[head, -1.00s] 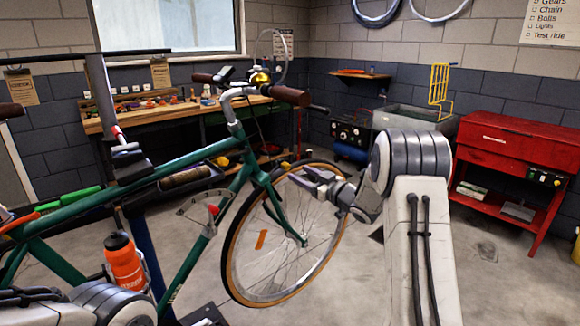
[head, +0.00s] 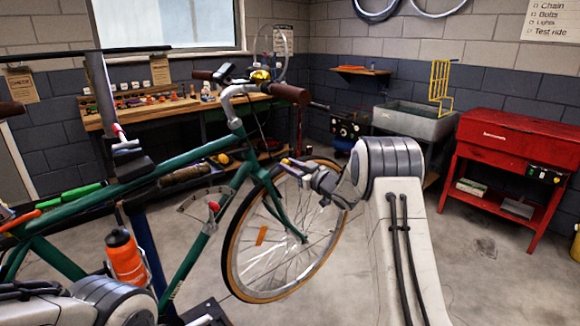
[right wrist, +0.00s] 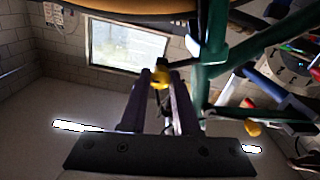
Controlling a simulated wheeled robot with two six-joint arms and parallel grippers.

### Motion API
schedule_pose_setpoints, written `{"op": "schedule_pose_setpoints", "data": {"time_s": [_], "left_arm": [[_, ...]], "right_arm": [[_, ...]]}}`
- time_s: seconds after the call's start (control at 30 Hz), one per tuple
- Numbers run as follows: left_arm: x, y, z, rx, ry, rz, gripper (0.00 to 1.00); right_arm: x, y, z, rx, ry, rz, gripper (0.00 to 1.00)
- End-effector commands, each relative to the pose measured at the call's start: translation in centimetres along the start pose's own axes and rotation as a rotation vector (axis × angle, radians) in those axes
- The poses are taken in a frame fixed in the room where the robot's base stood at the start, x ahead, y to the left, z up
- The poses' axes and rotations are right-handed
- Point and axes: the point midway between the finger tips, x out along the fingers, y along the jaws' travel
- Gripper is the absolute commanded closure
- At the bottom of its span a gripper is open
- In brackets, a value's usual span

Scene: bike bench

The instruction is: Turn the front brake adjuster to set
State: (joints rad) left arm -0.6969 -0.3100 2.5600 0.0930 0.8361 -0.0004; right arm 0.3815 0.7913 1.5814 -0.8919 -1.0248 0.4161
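The green bike (head: 190,153) stands with its front wheel (head: 268,235) to the right. A small yellow knob (right wrist: 160,78), likely the front brake adjuster, shows between my right fingertips in the right wrist view. In the head view the fingers seem to cover it. My right gripper (head: 288,167) is beside the top of the front wheel, its fingers pointing left. In the right wrist view its fingers (right wrist: 160,85) are apart, with the knob near the tips; firm contact is not visible. A second yellow knob (head: 222,159) sits near the top tube.
A red lever tip (head: 214,207) sits by a marked dial (head: 190,204) near the down tube. An orange bottle (head: 125,257) is on the frame. The workbench (head: 150,113) is behind, a red cabinet (head: 500,150) at right. Floor between wheel and cabinet is clear.

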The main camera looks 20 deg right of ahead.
Motion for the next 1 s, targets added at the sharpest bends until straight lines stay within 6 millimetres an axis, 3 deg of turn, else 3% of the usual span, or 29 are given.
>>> {"op": "schedule_pose_setpoints", "data": {"time_s": [0.23,0.57,0.6,0.63,0.67,1.0], "left_arm": [[2.1,-0.1,0.1,0.000,0.000,0.000,0.50],[1.9,-0.1,0.1,0.000,0.000,0.000,0.50],[1.9,-0.1,0.1,0.000,0.000,0.000,0.50],[1.9,-0.1,0.1,0.000,0.000,0.000,0.50],[1.9,-0.1,0.1,0.000,0.000,0.000,0.50],[2.0,-0.1,0.1,0.000,0.000,0.000,0.50]], "right_arm": [[0.0,-0.1,0.3,-0.161,0.002,-0.001,1.00],[0.0,0.0,0.0,-0.190,-0.001,0.000,1.00],[0.0,0.0,0.0,-0.190,-0.001,0.000,0.55],[0.0,0.0,0.0,-0.189,-0.001,0.000,0.44],[0.0,0.0,0.0,-0.189,-0.001,0.000,0.40],[-0.3,0.0,0.0,-0.188,0.000,0.000,0.40]]}}
